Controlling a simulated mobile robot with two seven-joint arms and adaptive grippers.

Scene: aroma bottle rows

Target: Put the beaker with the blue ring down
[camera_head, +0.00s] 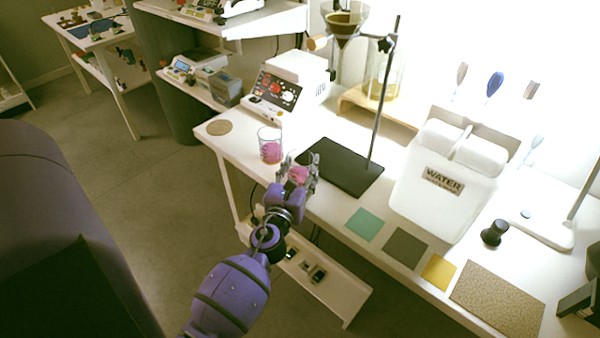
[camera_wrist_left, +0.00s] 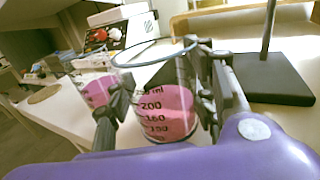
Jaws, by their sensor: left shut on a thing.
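My left gripper (camera_head: 300,166) is shut on a clear beaker (camera_head: 298,175) of pink liquid at the table's front edge, left of the black stand base. In the left wrist view the held beaker (camera_wrist_left: 166,112) shows a blue-grey ring at its rim and black volume marks. The fingers of the left gripper (camera_wrist_left: 160,95) are on either side of it. It looks nearly upright. A second pink beaker (camera_head: 270,147) stands just behind and to the left. My right gripper is not in view.
A round cork mat (camera_head: 219,128) lies at the table's left corner. The black stand base (camera_head: 340,167) with its rod is close on the right. Teal (camera_head: 364,224), grey (camera_head: 405,247) and yellow (camera_head: 438,271) mats lie along the front edge. A water container (camera_head: 440,195) stands behind them.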

